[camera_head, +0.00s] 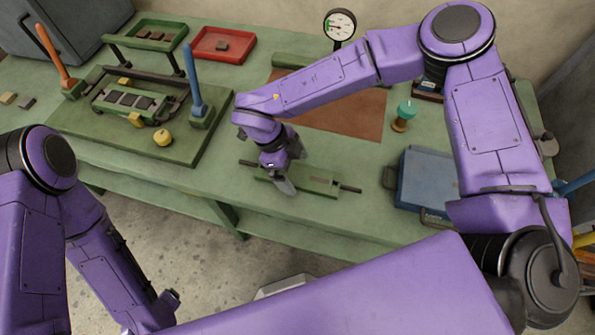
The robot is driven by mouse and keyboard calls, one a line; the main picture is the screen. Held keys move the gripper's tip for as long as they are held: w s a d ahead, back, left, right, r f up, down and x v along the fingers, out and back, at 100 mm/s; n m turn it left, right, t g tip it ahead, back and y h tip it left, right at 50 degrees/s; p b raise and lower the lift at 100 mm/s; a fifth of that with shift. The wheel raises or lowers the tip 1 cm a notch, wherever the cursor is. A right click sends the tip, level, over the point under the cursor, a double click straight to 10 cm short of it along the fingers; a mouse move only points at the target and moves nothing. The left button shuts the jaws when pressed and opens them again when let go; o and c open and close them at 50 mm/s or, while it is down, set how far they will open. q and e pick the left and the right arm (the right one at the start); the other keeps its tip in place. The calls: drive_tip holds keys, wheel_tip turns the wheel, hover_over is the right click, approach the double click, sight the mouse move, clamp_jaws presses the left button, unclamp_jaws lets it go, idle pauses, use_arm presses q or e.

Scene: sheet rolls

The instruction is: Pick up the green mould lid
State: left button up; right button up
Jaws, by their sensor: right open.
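The green mould lid (318,183) appears to be the long flat green piece with a dark bar handle at each end. It lies on the green table near its front edge, in the middle of the view. My right gripper (287,176) is open over the left-middle part of this lid, pointing down. Its fingers hide part of the lid, and I cannot tell whether they touch it. My left arm comes in at the lower left, away from the table top, and its gripper does not show.
A green mould (101,104) with dark cells sits on a board with orange and blue levers (193,75). A yellow knob (163,138) is close by. A red tray (222,56), a dial gauge (340,25), a teal-topped knob (405,110) and a blue box (425,178) surround the work area.

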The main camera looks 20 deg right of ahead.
drive_tip(key=shift+d+f, duration=0.25)
drive_tip(key=shift+f, duration=0.45)
drive_tip(key=shift+s, duration=0.3)
drive_tip(key=shift+c, duration=0.7)
drive_tip(key=shift+w, duration=0.15)
drive_tip(key=c, duration=1.7)
drive_tip(key=shift+r, duration=0.25)
